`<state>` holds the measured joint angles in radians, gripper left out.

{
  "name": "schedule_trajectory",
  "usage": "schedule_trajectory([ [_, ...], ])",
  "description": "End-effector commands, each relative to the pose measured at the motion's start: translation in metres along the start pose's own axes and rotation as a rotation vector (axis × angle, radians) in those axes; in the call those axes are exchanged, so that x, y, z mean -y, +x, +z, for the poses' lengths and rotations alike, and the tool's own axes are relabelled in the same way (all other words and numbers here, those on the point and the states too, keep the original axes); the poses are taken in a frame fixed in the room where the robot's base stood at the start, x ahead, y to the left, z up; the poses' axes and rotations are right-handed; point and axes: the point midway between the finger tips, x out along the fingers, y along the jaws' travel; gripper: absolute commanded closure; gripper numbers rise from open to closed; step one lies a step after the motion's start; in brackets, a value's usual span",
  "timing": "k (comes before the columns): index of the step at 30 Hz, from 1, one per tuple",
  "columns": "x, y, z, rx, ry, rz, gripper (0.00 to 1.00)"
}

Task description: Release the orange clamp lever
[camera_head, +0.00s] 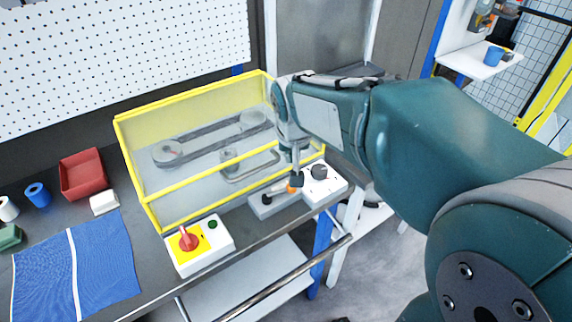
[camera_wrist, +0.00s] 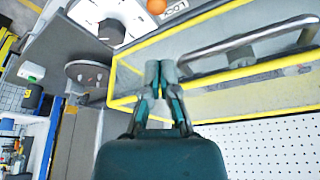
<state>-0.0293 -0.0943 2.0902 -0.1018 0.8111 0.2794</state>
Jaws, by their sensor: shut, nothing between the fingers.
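The orange clamp lever (camera_head: 297,180) shows as a small orange end on a grey clamp base (camera_head: 266,205) in front of the yellow-framed guard. In the wrist view its round orange end (camera_wrist: 156,6) is at the top edge, cut off by the frame, beside a white label with lettering. My gripper (camera_head: 296,168) points down just above the orange end in the head view; I cannot tell whether they touch. In the wrist view my gripper (camera_wrist: 161,72) has its fingers together with nothing between them, and the orange end lies beyond the fingertips. Most of the lever is hidden.
A white box with a black knob (camera_head: 319,172) stands right beside the clamp. The yellow-framed clear guard (camera_head: 150,205), with a metal handle (camera_head: 255,170), stands behind. A red switch (camera_head: 187,238) is at the left. A blue cloth (camera_head: 100,255) lies further left.

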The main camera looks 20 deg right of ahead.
Motion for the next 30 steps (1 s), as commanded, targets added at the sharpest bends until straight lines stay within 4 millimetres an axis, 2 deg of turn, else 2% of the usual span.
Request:
schedule_trajectory([
  [7, 0.000, 0.000, 0.000, 0.000, 0.000, 0.000, 1.00],
  [10, 0.001, 0.007, 0.001, 0.002, 0.000, 0.001, 1.00],
  [24, 0.001, 0.085, 0.001, 0.002, -0.002, 0.002, 1.00],
  [30, 0.001, 0.099, 0.001, 0.000, -0.001, 0.001, 1.00],
])
